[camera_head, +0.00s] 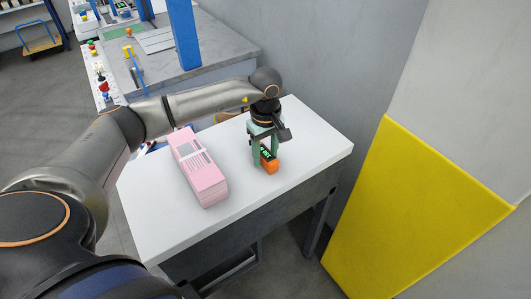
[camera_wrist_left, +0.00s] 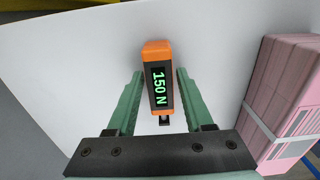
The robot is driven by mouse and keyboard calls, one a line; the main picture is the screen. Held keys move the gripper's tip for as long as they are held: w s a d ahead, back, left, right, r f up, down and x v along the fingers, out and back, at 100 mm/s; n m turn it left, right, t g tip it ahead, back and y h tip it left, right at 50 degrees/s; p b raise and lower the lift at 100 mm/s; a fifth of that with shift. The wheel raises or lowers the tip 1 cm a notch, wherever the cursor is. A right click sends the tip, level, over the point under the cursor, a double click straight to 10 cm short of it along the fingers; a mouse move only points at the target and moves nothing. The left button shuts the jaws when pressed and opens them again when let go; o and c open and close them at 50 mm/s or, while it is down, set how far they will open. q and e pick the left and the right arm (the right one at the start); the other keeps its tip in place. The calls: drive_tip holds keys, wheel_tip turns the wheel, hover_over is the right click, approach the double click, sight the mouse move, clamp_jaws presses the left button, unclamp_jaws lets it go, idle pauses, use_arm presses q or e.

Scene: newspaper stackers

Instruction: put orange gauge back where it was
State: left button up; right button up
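The orange gauge (camera_head: 270,167) is on the white table (camera_head: 310,143), right of the pink newspaper stack (camera_head: 198,170). My left gripper (camera_head: 262,158) points down over the gauge. In the left wrist view its green fingers (camera_wrist_left: 158,78) are on either side of the gauge, with a narrow gap on each side, so it looks open. My right gripper is not in view.
The pink stack, bound with a white band, is left of my gripper. A grey wall with a yellow panel (camera_head: 410,215) borders the table on the right. A grey workbench (camera_head: 215,55) with a blue post is behind. The table's near right part is clear.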

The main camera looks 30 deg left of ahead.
use_arm(q)
drive_tip(key=shift+o, duration=1)
